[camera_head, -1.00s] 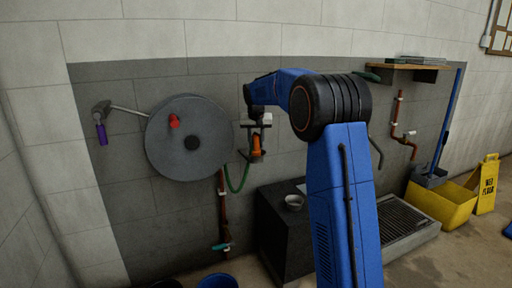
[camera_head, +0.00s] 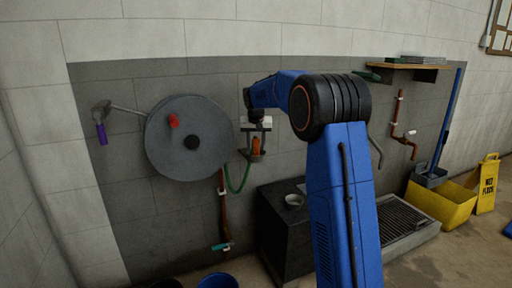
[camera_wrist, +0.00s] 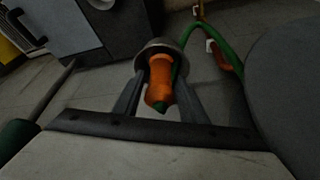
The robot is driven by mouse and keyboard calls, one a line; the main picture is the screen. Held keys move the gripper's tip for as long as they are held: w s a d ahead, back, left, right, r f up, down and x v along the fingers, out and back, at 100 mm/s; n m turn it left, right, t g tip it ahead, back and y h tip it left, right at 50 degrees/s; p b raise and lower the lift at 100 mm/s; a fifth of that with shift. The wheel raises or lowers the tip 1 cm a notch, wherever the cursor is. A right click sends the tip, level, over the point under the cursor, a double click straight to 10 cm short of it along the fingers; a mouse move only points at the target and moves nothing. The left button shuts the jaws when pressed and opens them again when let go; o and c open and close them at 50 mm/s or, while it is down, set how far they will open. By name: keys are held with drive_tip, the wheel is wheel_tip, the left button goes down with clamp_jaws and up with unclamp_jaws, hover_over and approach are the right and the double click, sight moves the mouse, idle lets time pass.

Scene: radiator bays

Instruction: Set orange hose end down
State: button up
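The orange hose end (camera_head: 256,145) sits at a small dark bracket on the wall, right of the big grey disc. How deep the hose end sits in the cup is hard to tell.
The grey disc (camera_head: 187,150) with a red knob is close on the left. A dark cabinet (camera_head: 287,232) stands below right, beside a grated basin (camera_head: 405,220). A shelf (camera_head: 405,68) is at upper right.

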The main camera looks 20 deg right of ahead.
drive_tip(key=v, duration=1.1)
drive_tip(key=shift+s+r, duration=0.25)
drive_tip(key=shift+r, duration=0.05)
drive_tip(key=shift+s, duration=0.1)
drive_tip(key=s+a+f+n+y, duration=0.1)
drive_tip(key=s+a, duration=0.3)
drive_tip(key=s, duration=1)
drive_tip(key=s+a+n, duration=0.1)
drive_tip(key=s+a, duration=0.3)
drive_tip(key=s, duration=1.1)
drive_tip(key=s+a+f+n, duration=0.1)
drive_tip(key=s+f, duration=0.7)
drive_tip(key=s, duration=0.4)
drive_tip(key=s+a+f+n, duration=0.1)
drive_tip(key=s+a+f, duration=0.1)
drive_tip(key=s+f, duration=0.6)
drive_tip(key=s, duration=0.4)
drive_tip(key=shift+s+a+t+y, duration=0.15)
drive_tip(key=shift+s+t+y, duration=0.2)
drive_tip(key=shift+t+y, duration=0.05)
